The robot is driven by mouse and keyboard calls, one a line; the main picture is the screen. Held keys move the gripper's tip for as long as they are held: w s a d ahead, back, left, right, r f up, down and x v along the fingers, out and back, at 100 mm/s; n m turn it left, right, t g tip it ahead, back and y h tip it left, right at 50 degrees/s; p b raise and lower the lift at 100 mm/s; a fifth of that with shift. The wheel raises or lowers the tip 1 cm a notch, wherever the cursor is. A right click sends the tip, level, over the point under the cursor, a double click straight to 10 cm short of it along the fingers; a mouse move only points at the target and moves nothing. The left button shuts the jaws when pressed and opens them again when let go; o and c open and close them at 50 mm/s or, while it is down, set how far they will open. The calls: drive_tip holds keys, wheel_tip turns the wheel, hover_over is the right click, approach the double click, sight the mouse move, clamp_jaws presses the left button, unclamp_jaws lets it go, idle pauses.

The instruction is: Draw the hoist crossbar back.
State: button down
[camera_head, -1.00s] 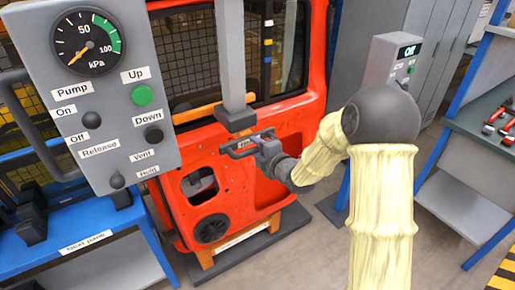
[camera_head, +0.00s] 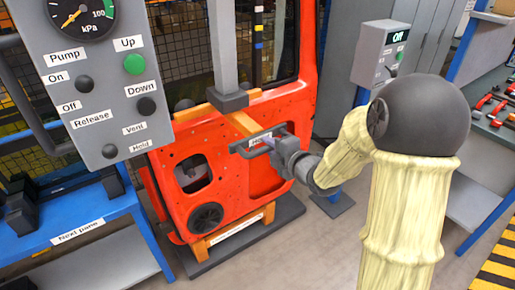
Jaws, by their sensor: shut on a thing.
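The hoist crossbar (camera_head: 241,121) is an orange bar under a grey block (camera_head: 227,99) at the foot of a grey vertical mast (camera_head: 223,40). Its near end meets a dark grey handle (camera_head: 240,148) with a white label, partly hidden and only partly readable. My gripper (camera_head: 271,144) is shut on this handle at its right part; the fingertips are small and partly hidden. The handle is in front of the red door (camera_head: 270,110), which stands upright on an orange support over a dark base.
A control panel (camera_head: 95,80) with gauge, knobs and buttons hangs at the upper left. A blue stand (camera_head: 70,215) labelled "Next pane" is below it. A grey box reading "Off" (camera_head: 388,50) and a workbench with tools are at right. The floor at the lower middle is clear.

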drive_tip(key=shift+s+d+f, duration=0.15)
drive_tip(key=shift+s+d, duration=0.35)
drive_tip(key=shift+s, duration=0.25)
drive_tip(key=c, duration=1.5)
unclamp_jaws()
drive_tip(key=shift+c, duration=0.2)
drive_tip(key=shift+o, duration=0.9)
drive_tip(key=shift+s+d, duration=0.15)
drive_tip(key=b+v, duration=0.5)
drive_tip(key=v, duration=1.2)
drive_tip(key=shift+r, duration=0.2)
